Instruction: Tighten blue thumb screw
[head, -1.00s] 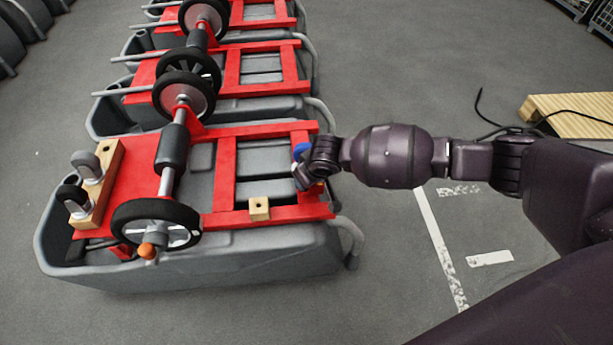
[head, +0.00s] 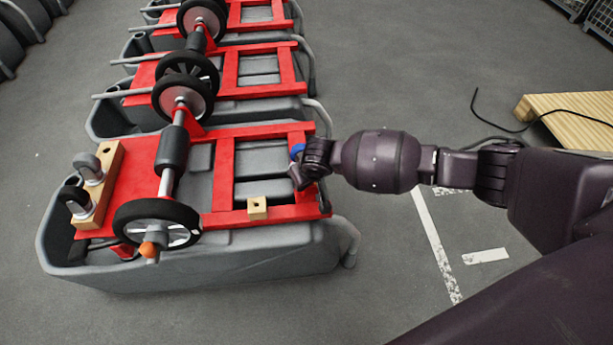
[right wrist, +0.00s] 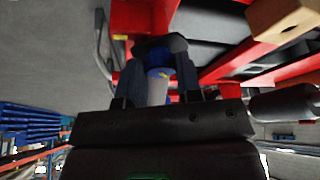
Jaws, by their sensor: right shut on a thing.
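The blue thumb screw (head: 297,149) is at the right end of the red frame (head: 228,172) on the nearest grey tank. Only a little of its blue shows beside my right gripper (head: 297,166) in the head view. In the right wrist view, the two fingers of my right gripper (right wrist: 158,82) stand on either side of the screw (right wrist: 160,72) and are shut on it. The fingers and shadow hide much of the screw, so I cannot tell how deep it sits. My left gripper is not in view.
A small wooden block (head: 257,208) sits on the red frame's front bar. A wheeled axle with a black wheel (head: 157,222) lies across the frame's left part. More tanks stand behind. A wooden pallet (head: 570,115) lies at the right. Floor right of the tank is open.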

